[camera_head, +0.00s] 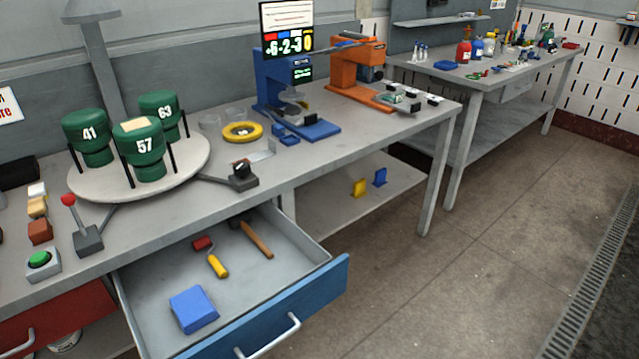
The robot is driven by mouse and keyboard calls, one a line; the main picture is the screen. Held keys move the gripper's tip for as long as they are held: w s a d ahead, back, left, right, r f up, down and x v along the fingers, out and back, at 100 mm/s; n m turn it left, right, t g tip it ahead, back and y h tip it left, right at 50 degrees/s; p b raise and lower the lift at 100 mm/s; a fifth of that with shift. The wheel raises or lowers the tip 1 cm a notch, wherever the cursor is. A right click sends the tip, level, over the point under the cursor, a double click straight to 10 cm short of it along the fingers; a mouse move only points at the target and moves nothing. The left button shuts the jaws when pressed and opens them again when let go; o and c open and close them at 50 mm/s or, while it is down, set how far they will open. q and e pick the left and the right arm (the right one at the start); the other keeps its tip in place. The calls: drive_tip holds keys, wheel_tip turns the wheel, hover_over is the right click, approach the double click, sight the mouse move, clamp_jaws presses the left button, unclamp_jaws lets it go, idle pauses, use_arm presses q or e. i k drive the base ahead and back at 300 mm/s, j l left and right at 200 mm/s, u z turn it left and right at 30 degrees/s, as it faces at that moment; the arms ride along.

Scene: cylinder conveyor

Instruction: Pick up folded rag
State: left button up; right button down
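A blue, square, flat item that looks like a folded rag (194,310) lies in the open drawer (150,270), near its front left. Nothing covers it. A smaller blue flat item (446,65) lies on the far table; I cannot tell whether it is also a folded cloth. Neither of my grippers shows in the head view.
A yellow-handled roller (217,265) and a wooden-handled hammer (257,240) lie in the same drawer, behind the blue item. The drawer's blue front (265,325) juts out from the workbench (340,125). A turntable (90,190) with green cylinders stands above. Floor to the right is clear.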

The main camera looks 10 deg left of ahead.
sight(193, 309)
drive_tip(key=u, duration=1.25)
